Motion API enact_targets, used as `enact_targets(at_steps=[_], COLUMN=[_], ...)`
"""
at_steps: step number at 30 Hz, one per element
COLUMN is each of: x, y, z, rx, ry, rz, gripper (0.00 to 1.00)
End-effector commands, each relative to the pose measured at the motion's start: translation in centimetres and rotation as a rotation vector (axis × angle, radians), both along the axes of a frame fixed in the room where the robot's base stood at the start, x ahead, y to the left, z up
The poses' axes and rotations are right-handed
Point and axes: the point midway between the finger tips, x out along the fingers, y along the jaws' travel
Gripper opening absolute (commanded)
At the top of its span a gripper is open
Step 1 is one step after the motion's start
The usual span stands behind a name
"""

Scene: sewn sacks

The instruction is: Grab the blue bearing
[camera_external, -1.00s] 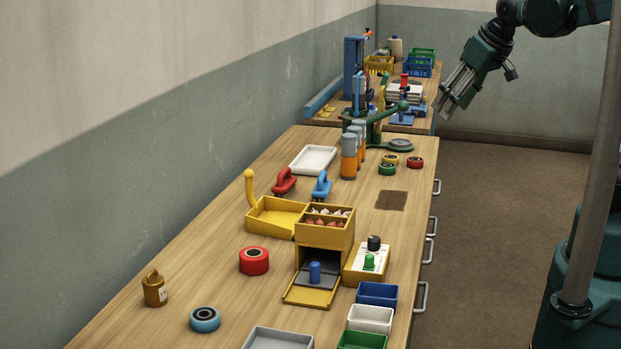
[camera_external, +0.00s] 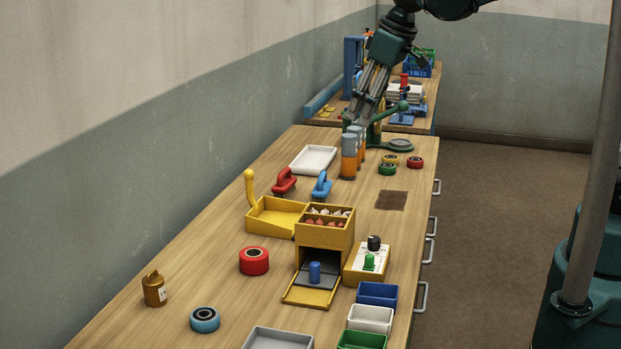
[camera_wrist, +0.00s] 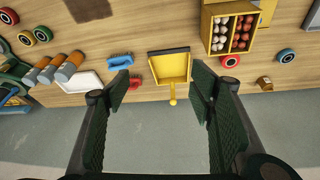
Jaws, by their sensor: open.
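The blue bearing (camera_external: 204,328) is a light blue ring with a dark centre. It lies flat on the wooden workbench (camera_external: 235,215), near the front left. In the wrist view the blue bearing (camera_wrist: 286,55) is at the far right, outside the jaws. My gripper (camera_external: 358,112) is above the far part of the bench, well away from the blue bearing, fingers slanting down. In the wrist view my gripper (camera_wrist: 163,90) has its jaws wide apart with nothing held.
A red bearing (camera_external: 254,263) and a brown bottle (camera_external: 154,290) are near the blue bearing. A yellow dispenser (camera_external: 325,235), a yellow dustpan (camera_external: 270,218) and small bins (camera_external: 377,293) stand to the right. A grey tray (camera_external: 278,339) is at the front. Orange-grey cylinders (camera_external: 348,158) stand below my gripper.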

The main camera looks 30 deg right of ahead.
Motion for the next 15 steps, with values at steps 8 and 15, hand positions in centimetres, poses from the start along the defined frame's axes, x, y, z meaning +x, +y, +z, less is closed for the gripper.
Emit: enact_targets(at_steps=[8, 15], x=[0.7, 0.5], y=[7.6, 14.2], z=[-1.6, -3.5], rx=[-0.032, -0.061], ry=[0.041, 0.074], rz=[0.113, 0.208], gripper=[0.55, 0.55])
